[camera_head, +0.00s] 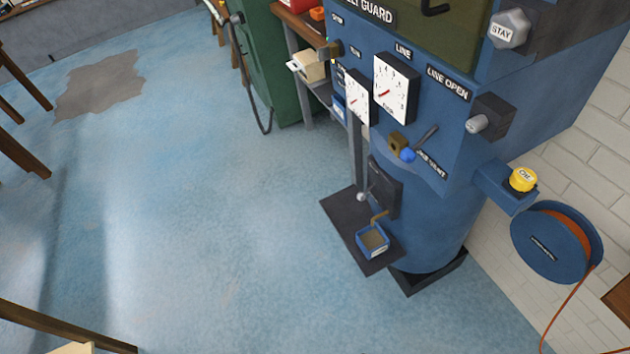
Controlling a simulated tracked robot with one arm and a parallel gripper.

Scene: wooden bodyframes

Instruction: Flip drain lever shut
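A blue machine (425,215) with a rounded lower body stands right of centre in the head view. Low on its front is a dark plate (384,188) with a small brass-coloured piece (380,215) below it, over a small blue tray (372,241) on a dark shelf. A grey rod with a pale ball end (362,196) hangs beside the plate. Higher up, a brass valve (398,143) carries a blue knob (408,155) and a grey lever (426,137). I cannot read a drain label, so I cannot tell which part is the drain lever. My gripper is not in view.
A blue hose reel (556,242) is at the right. A green cabinet (275,65) stands behind. Wooden legs (22,152) edge the left; the blue floor (200,220) between is open.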

